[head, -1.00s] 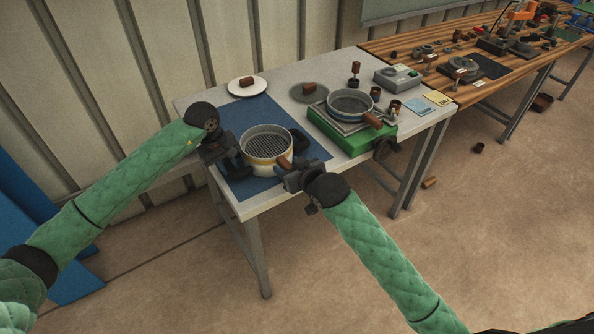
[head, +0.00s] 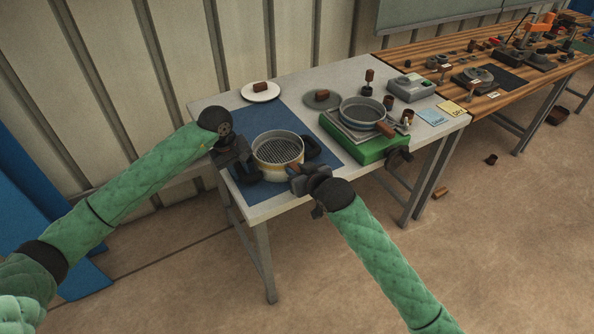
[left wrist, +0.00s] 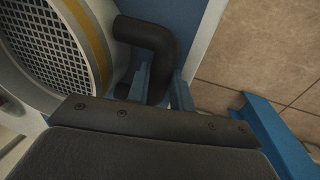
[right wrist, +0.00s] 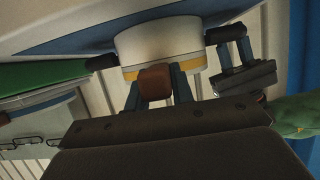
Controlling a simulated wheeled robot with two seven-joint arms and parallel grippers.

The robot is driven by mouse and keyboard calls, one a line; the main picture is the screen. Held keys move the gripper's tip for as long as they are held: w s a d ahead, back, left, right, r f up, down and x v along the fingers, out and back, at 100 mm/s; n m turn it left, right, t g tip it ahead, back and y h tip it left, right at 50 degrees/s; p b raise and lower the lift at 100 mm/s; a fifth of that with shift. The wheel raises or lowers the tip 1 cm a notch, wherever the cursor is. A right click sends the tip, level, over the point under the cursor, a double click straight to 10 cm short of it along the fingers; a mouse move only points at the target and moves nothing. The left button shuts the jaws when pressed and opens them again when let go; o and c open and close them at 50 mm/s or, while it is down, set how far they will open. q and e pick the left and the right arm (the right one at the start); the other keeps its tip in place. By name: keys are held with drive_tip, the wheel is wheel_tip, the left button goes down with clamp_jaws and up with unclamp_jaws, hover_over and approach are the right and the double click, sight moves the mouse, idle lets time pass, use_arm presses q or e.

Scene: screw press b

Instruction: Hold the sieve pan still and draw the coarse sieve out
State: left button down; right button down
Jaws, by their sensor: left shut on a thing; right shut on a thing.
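The pale sieve pan (head: 281,178) stands upright on the blue mat, with a dark bent handle on each side. The coarse sieve (head: 278,151), a round grey mesh inside a rim, sits in its top; a yellow band runs round the wall below. My left gripper (left wrist: 160,88) is shut on the pan's left handle (left wrist: 152,36). My right gripper (right wrist: 157,90) is shut on the brown handle (right wrist: 155,80) at the sieve's near side. The right wrist view shows the pan's wall (right wrist: 150,42) behind it. I cannot tell whether the sieve is raised in the pan.
Right of the blue mat (head: 262,114) stands a green scale-like box (head: 366,152) with another sieve (head: 362,111) on it. A white plate (head: 260,92) and grey disc (head: 322,99) lie behind. The grey table's (head: 225,101) near edge is close to both grippers.

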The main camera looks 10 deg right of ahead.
drive_tip(key=shift+r, duration=1.65)
drive_tip(key=shift+r, duration=0.55)
use_arm(q)
drive_tip(key=c, duration=1.1)
unclamp_jaws()
drive_tip(key=shift+c, duration=0.2)
